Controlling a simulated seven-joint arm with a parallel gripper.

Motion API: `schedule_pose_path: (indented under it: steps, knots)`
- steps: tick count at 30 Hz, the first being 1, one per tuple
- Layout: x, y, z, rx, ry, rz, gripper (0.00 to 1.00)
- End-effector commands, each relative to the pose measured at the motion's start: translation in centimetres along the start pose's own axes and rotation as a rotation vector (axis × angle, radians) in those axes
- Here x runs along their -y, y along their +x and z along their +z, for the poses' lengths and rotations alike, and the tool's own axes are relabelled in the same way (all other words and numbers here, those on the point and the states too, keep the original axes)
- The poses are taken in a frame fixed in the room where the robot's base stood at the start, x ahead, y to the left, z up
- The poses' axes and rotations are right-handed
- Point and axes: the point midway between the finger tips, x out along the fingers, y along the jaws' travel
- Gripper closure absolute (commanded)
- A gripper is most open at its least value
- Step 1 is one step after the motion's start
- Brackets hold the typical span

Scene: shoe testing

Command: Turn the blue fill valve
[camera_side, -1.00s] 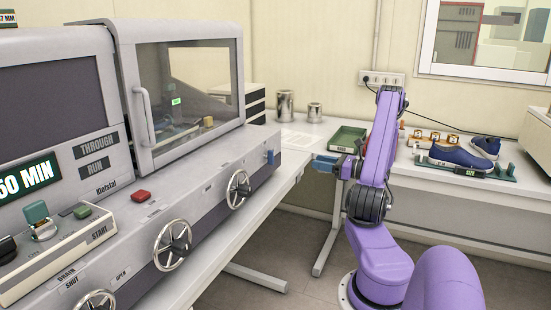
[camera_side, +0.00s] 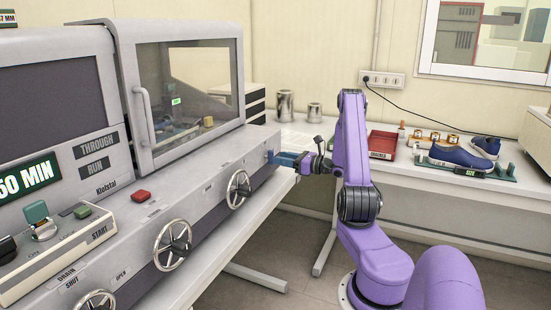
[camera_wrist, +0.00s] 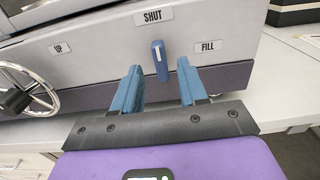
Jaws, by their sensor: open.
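The blue fill valve (camera_wrist: 159,61) is a small blue lever with a pale mark, on the machine's front face. It stands nearly upright beneath the SHUT label (camera_wrist: 153,16), with the FILL label (camera_wrist: 211,47) to its right. In the side view the valve (camera_side: 270,157) is at the machine's right end. My gripper (camera_wrist: 159,68) is open, with a blue finger on each side of the lever's line and the lever seen between the tips. Contact cannot be told. In the side view my gripper (camera_side: 282,159) reaches left to the valve, its tips close to it.
A spoked handwheel (camera_wrist: 28,90) is left of the valve, by the UP label (camera_wrist: 62,49); it also shows in the side view (camera_side: 238,189). A red tray (camera_side: 382,144) and blue shoes (camera_side: 460,157) are on the back bench, behind my arm.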

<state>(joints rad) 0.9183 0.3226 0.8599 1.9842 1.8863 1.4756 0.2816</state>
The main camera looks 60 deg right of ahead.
Motion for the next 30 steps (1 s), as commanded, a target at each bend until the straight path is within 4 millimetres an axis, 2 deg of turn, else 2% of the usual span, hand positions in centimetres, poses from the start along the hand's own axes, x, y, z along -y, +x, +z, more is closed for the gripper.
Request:
schedule_pose_path:
  steps: [3, 9, 19, 20, 21, 23, 24, 30]
  knots:
    - [-0.1, 1.8, 0.0, 0.0, 0.0, 0.003, 0.57]
    - [0.0, 3.5, 0.0, 0.0, 0.001, 0.0, 0.57]
    - [0.0, 3.8, 0.0, 0.0, 0.001, -0.001, 0.57]
    - [0.0, 3.8, 0.0, 0.0, 0.001, -0.001, 0.61]
    - [0.0, 3.8, 0.0, 0.0, 0.001, -0.001, 0.74]
    - [0.0, 3.8, 0.0, 0.0, 0.001, -0.001, 0.93]
    - [0.0, 3.8, 0.0, 0.0, 0.001, -0.001, 1.0]
    - [0.0, 3.8, 0.0, 0.0, 0.005, -0.001, 1.0]
